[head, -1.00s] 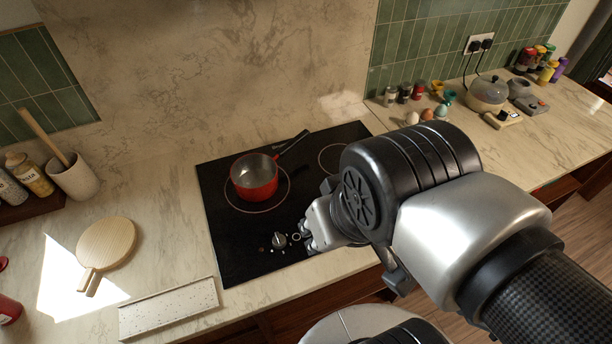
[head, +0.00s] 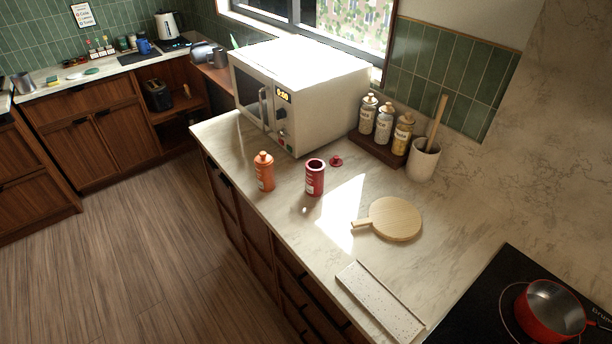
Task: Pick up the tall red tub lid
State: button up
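A tall red tub (head: 314,178) stands upright on the marble counter in the head view, with its dark open top showing. A small red lid with a knob (head: 336,161) lies on the counter just behind and to the right of the tub, apart from it. An orange tub (head: 264,171) with its lid on stands to the left of the red tub. My gripper is out of the head view now, so its state does not show.
A white microwave (head: 297,93) stands behind the tubs. A rack of bottles (head: 378,150) and a utensil crock (head: 423,160) stand to the right. A round wooden board (head: 394,219), a speckled tray (head: 380,302) and a hob with a red pan (head: 549,312) lie nearer.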

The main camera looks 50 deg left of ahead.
aim_at(335, 162)
jog(key=u, duration=1.7)
